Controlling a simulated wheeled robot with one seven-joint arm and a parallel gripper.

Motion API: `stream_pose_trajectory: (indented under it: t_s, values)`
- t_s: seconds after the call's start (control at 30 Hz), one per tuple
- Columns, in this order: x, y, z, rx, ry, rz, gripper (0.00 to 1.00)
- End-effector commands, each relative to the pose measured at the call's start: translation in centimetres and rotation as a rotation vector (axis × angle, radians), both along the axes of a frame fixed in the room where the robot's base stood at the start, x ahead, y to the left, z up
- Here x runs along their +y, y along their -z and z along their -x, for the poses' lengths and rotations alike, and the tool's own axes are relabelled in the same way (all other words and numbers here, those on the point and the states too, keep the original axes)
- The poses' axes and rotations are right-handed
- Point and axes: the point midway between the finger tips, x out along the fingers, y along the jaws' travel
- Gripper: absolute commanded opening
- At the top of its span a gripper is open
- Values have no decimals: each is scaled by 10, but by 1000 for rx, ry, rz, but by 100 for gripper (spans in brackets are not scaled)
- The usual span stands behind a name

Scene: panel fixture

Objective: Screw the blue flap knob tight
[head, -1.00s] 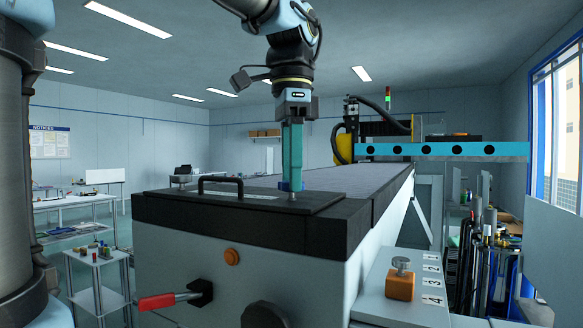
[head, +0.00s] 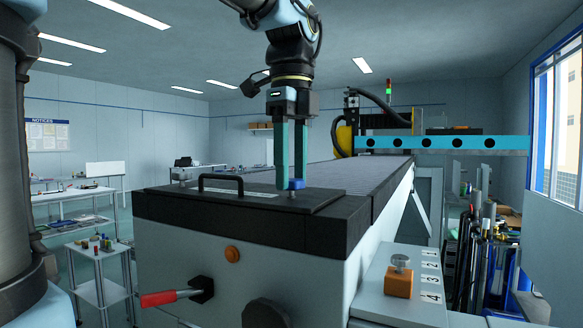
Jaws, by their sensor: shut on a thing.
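The blue flap knob (head: 297,185) sits low on the dark top of the panel fixture, near its front edge and right of the black handle. My gripper (head: 290,183) points straight down from above, with its two long teal fingers reaching the knob. It is shut on the knob. The left finger stands in front of part of the knob and hides it. A small metal stud (head: 292,195) shows just in front of the knob. The flap (head: 250,199) under the black handle (head: 221,183) lies flat.
A red-handled lever (head: 172,298), an orange button (head: 232,254) and a dark round knob (head: 266,314) are on the front face. An orange block with a metal knob (head: 398,282) stands on a numbered ledge at the right. A blue beam (head: 440,144) crosses behind.

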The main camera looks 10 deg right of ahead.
Motion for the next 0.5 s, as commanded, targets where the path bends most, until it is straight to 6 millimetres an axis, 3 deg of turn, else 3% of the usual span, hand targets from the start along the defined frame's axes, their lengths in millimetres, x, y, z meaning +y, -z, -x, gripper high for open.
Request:
stream_pose_trajectory:
  t_s: [0.5]
  values:
    - [0,-1,0,-1,78,1,0]
